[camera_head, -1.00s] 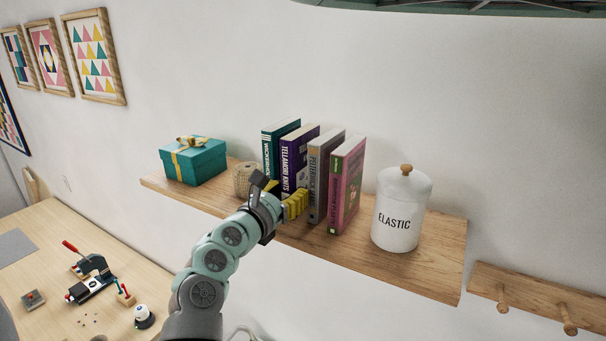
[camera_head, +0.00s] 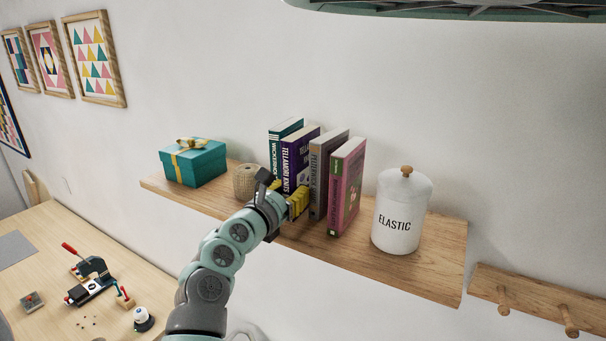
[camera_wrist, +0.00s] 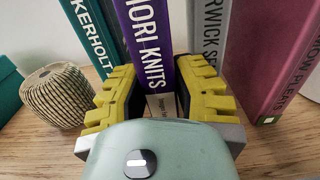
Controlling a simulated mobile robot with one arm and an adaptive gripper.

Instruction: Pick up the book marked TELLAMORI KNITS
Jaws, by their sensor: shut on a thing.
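The purple book marked TELLAMORI KNITS (camera_head: 294,160) stands upright on the wooden shelf, between a teal book (camera_head: 284,133) on its left and a grey book (camera_head: 327,165) on its right. My gripper (camera_head: 287,198) is at the lower part of its spine. In the wrist view the spine of the purple book (camera_wrist: 150,52) lies between my yellow fingers (camera_wrist: 158,100), which are shut on it, one on each side. The lowest part of the spine is partly hidden by my gripper.
A pink book (camera_head: 346,188) and a white ELASTIC jar (camera_head: 401,212) stand to the right on the shelf (camera_head: 440,262). A twine spool (camera_head: 245,181) and a teal gift box (camera_head: 193,162) stand to the left. A peg rail (camera_head: 535,305) is lower right.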

